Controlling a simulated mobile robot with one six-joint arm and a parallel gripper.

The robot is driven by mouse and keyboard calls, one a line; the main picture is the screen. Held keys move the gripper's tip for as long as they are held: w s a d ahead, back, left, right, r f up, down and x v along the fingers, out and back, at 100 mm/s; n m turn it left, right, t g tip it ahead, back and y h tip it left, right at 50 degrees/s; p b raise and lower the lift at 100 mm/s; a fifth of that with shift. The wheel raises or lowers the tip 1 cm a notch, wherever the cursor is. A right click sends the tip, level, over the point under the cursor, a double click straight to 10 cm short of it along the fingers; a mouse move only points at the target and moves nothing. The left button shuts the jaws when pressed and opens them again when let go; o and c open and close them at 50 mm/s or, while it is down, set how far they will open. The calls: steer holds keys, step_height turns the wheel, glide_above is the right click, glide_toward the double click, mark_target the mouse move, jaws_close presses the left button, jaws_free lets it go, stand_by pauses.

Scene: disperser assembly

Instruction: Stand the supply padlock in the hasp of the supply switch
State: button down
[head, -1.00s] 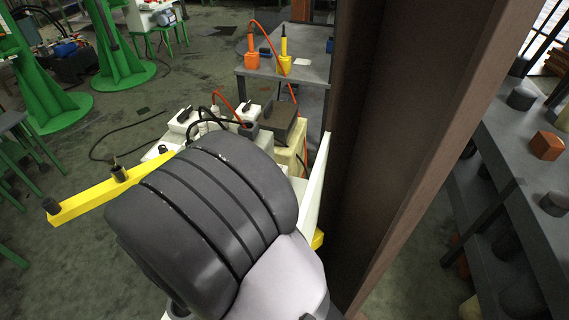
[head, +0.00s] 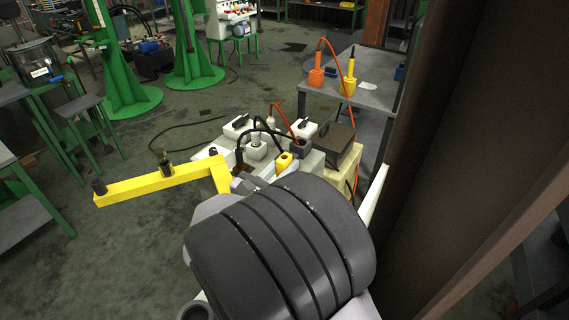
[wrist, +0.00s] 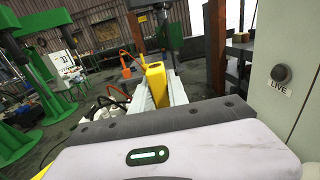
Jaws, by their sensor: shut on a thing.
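My gripper (wrist: 158,98) is shut on a yellow block-shaped body, which I take to be the supply padlock (wrist: 154,84). It points away from the wrist, roughly upright in the wrist view, and its lower part is hidden by the fingers and wrist housing. In the head view a small yellow piece that looks like the padlock (head: 285,160) shows just beyond my dark arm link. A pale cabinet face with a round dark button or lamp labelled LIVE (wrist: 281,74) stands close at the right of the wrist view. I cannot make out the supply switch or its hasp.
A grey table (head: 374,97) holds an orange tool (head: 316,76) and a yellow one (head: 348,86). A broad brown post (head: 450,140) stands close at the right. Green stands (head: 195,65) are at the back. Open floor (head: 100,225) lies at the left.

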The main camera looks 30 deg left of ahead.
steer(key=shift+f+b, duration=0.75)
steer(key=shift+f, duration=0.75)
steer(key=shift+f+b, duration=0.45)
steer(key=shift+f, duration=0.2)
steer(key=shift+d+f+b, duration=0.25)
steer(key=shift+f+b, duration=0.05)
steer(key=shift+f, duration=0.05)
steer(key=shift+r, duration=0.15)
steer(key=shift+r+p, duration=0.2)
steer(key=shift+p, duration=0.1)
steer(key=shift+a+r, duration=0.1)
steer(key=shift+a, duration=0.15)
steer(key=shift+d+f, duration=0.15)
steer(key=shift+f, duration=0.15)
stand_by(0.9)
